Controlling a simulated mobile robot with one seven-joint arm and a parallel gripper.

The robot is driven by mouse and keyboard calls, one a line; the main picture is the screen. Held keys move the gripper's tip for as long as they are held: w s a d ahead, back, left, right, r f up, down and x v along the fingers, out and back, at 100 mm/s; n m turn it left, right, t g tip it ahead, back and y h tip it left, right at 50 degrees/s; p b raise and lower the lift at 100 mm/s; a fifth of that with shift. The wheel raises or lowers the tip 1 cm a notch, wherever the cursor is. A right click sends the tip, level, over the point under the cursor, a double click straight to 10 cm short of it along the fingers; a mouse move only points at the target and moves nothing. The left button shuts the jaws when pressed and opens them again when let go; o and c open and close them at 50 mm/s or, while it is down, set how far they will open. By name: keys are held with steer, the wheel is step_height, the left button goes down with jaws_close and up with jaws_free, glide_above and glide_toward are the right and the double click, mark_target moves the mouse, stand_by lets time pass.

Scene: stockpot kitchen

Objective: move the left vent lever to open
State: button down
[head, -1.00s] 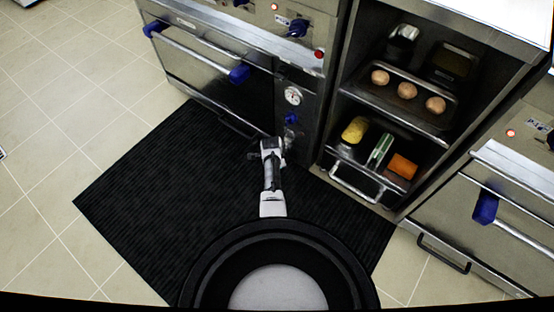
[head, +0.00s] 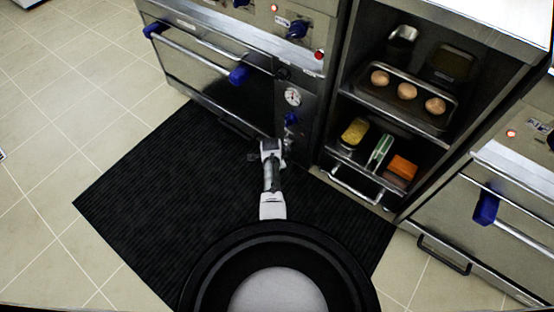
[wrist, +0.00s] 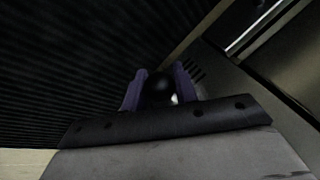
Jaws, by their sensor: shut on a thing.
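My gripper (wrist: 159,92) shows in the wrist view with two purple fingers, shut on a round black knob (wrist: 157,86), which I take to be the left vent lever's end. Dark slots (wrist: 195,71) in a metal panel lie just beyond it to the right. In the head view my gripper (head: 272,152) is low at the foot of the left oven (head: 225,92), below its dial and blue knob. The lever is hidden there by my gripper, and its exact angle cannot be told.
A black ribbed mat (head: 150,190) covers the floor under my arm. An open shelf unit (head: 325,140) with eggs and food containers stands right of the left oven. A second oven (head: 475,225) is at the far right. Oven handles (head: 195,58) stick out above.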

steer(key=c, duration=1.3)
jaws_free()
steer(key=shift+s+d+f, duration=0.2)
steer(key=shift+s+f, duration=0.05)
steer(key=shift+s, duration=0.05)
steer(key=shift+o, duration=0.9)
steer(key=shift+w+r, duration=0.15)
steer(key=shift+a, duration=0.1)
steer(key=shift+r+p, duration=0.55)
steer(key=shift+p, duration=0.05)
steer(key=p+v, duration=1.2)
steer(key=p, duration=0.2)
steer(key=shift+s+r, duration=0.3)
steer(key=shift+s, duration=0.05)
